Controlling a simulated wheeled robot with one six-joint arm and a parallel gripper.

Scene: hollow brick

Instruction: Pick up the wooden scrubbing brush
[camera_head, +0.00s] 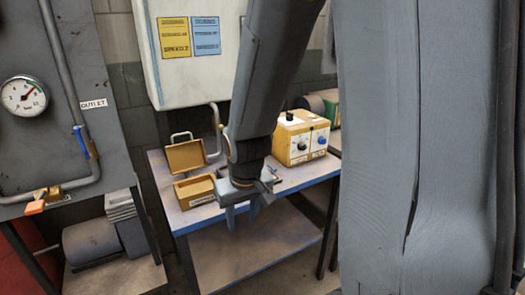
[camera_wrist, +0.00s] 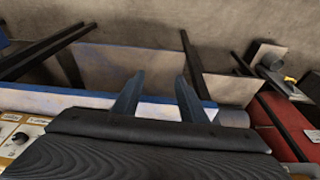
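I cannot make out the wooden scrubbing brush for certain in either view. In the head view, a small brown and dark shape (camera_head: 274,171) lies on the blue-edged workbench (camera_head: 205,221), just right of my wrist, too small and partly hidden to name. My gripper (camera_head: 242,216) points down at the bench's front edge. In the wrist view, the two fingers of my gripper (camera_wrist: 158,92) stand apart with nothing between them. My arm hides part of the bench top.
An open tan box (camera_head: 195,191) with its lid raised stands left of my gripper. A yellow control box (camera_head: 300,138) with knobs stands at the back right. A white cabinet (camera_head: 190,85) hangs above. A grey panel with a gauge (camera_head: 23,96) is at left.

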